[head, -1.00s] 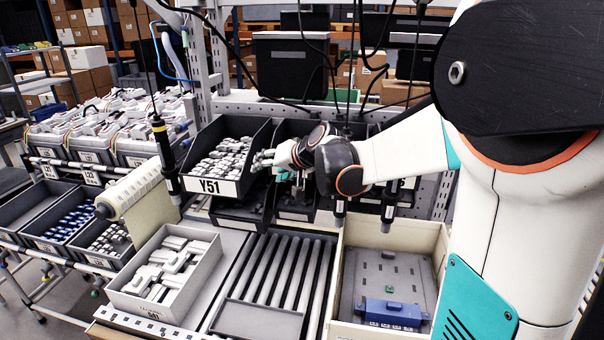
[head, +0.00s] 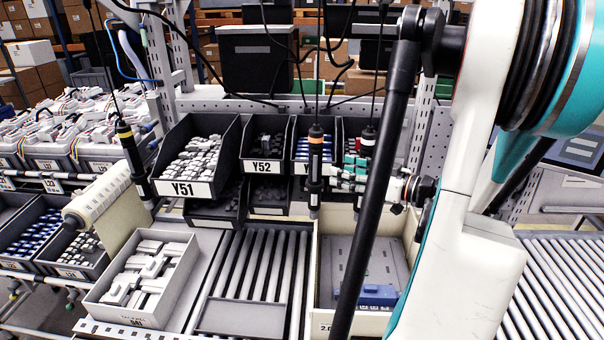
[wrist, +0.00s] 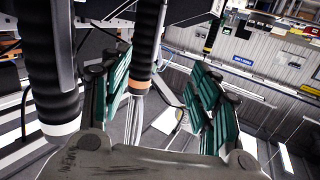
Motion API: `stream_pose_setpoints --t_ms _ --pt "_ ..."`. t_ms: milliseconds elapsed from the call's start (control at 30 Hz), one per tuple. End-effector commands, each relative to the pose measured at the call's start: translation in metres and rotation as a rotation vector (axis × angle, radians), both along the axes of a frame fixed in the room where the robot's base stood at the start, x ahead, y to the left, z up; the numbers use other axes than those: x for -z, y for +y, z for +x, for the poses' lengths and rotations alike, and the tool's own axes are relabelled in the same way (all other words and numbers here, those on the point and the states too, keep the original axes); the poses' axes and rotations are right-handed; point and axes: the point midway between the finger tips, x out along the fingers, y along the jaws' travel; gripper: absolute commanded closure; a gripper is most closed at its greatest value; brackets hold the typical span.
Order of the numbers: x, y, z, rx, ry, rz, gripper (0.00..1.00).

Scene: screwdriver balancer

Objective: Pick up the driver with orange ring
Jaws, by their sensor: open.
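The driver with the orange ring (head: 316,150) hangs upright from a cable in front of the bins in the head view. My gripper (head: 340,177) is open, with green finger pads, just right of this driver's lower body. In the wrist view the orange-ringed driver (wrist: 149,40) shows between the two fingers of my gripper (wrist: 160,78), closer to the left finger. I cannot tell whether they touch. A driver with a white ring (wrist: 52,85) is outside the left finger there.
A yellow-ringed driver (head: 132,155) hangs at left. Another driver (head: 367,138) hangs behind my gripper. Bins Y51 (head: 186,188) and Y52 (head: 262,167) stand behind. Below are a white parts box (head: 176,289), rollers (head: 250,265) and a cream box (head: 322,300).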

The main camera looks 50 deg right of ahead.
Motion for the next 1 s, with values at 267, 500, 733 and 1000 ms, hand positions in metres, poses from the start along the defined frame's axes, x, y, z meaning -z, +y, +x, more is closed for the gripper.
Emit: stream_pose_setpoints --t_ms 267,500,733,1000 --pt "-0.017 -0.019 -0.027 0.062 -0.083 -0.023 0.44" --pt "-0.017 -0.016 0.015 0.059 -0.083 -0.023 0.44" --pt "-0.017 -0.013 0.047 0.061 -0.083 -0.022 0.44" --pt "-0.017 -0.014 0.068 0.060 -0.082 -0.022 0.44"
